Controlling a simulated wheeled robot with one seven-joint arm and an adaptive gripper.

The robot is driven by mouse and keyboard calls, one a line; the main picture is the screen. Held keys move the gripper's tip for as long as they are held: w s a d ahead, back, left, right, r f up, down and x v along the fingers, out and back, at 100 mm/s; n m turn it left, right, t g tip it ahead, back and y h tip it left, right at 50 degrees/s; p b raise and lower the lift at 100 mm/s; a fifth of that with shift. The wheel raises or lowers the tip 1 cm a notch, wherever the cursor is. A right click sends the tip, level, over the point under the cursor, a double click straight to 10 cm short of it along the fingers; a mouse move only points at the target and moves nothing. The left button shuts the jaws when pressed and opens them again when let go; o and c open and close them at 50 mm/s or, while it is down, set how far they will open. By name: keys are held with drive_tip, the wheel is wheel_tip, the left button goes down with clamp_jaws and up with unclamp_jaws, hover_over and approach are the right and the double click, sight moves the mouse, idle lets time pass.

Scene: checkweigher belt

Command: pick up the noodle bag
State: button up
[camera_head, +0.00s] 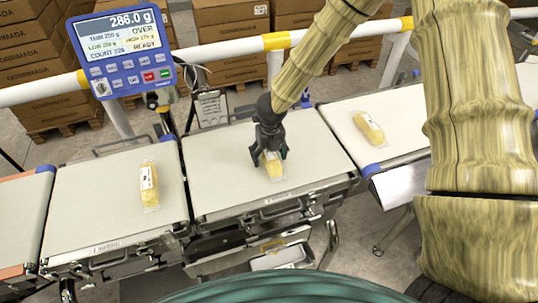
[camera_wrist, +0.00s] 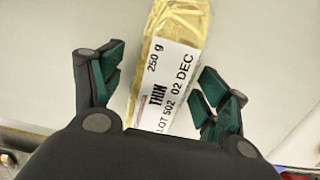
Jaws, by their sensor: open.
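A yellow noodle bag (camera_head: 273,168) in clear wrap lies on the middle belt (camera_head: 222,160), partly hidden behind my gripper (camera_head: 269,157). In the wrist view the same noodle bag (camera_wrist: 180,25) shows a white label reading "250 g", "THIN", "LOT 502" and "02 DEC". My gripper (camera_wrist: 164,93) is open, with one dark green finger on each side of the bag's label end. I see gaps between the fingers and the bag. A second noodle bag (camera_head: 149,186) lies on the left belt, and a third noodle bag (camera_head: 368,127) on the right belt.
A blue weighing display (camera_head: 122,52) reading 286.0 g and OVER stands at the back left. A yellow and white rail (camera_head: 225,48) runs behind the belts. Stacked cartons (camera_head: 232,20) stand beyond it. The belts around the bags are clear.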

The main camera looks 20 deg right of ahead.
drive_tip(key=shift+c, duration=0.2)
drive_tip(key=c, duration=1.4)
drive_tip(key=shift+r, duration=0.1)
